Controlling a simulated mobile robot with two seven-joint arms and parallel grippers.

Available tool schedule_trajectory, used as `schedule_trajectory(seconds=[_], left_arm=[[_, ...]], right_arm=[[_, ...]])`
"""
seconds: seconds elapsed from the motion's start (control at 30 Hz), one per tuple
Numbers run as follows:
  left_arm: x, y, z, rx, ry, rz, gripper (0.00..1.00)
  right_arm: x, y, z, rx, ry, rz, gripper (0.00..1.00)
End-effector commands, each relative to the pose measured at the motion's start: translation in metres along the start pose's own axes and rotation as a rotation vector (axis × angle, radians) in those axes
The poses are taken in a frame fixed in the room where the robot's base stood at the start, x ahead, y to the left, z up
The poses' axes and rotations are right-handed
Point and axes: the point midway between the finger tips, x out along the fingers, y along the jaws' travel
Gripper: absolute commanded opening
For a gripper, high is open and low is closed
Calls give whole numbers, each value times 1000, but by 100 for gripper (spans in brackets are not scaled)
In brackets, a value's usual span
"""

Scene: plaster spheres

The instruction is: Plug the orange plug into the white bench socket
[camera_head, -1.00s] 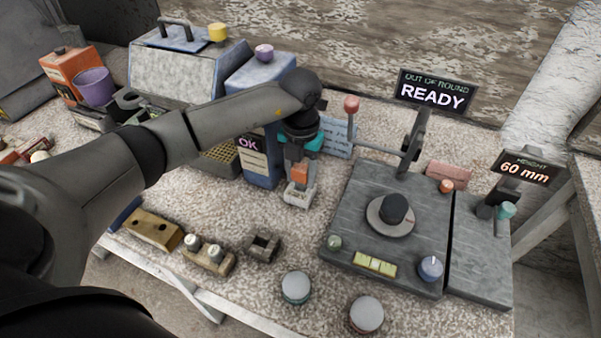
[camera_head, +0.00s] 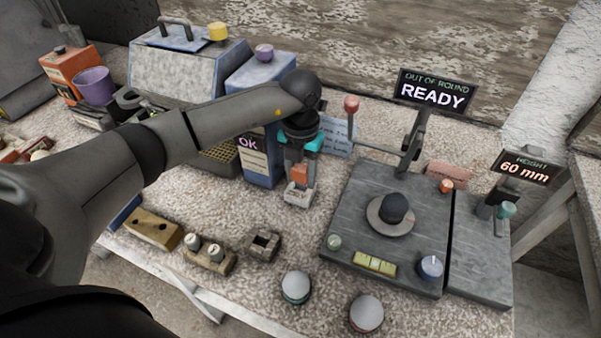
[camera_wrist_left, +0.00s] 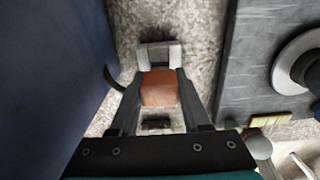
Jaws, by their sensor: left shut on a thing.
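The orange plug (camera_head: 299,174) is held upright between the fingers of my left gripper (camera_head: 299,178). The gripper is shut on it and points down. The white bench socket (camera_head: 297,197) stands on the bench directly below the plug in the head view. In the left wrist view the plug (camera_wrist_left: 159,88) sits between the two fingertips, with a pale part of the socket (camera_wrist_left: 160,55) showing just past it. The plug hides the middle of the socket, so I cannot tell whether its pins touch or enter it. My right gripper is not in view.
A blue box (camera_head: 259,155) stands close to the left of my gripper. A grey gauge plate (camera_head: 350,215) with a dark knob is to the right. Small wooden blocks (camera_head: 208,258) and two round buttons (camera_head: 296,287) lie nearer the front edge.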

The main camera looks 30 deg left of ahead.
Motion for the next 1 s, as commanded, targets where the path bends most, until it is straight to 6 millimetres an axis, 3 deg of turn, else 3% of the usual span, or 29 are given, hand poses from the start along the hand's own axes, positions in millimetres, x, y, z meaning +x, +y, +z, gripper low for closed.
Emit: schedule_trajectory(seconds=[0.7,1.0], left_arm=[[19,0,0,0,0,-1,0],[12,0,0,0,1,0,0]], right_arm=[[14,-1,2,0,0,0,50],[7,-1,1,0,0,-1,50]])
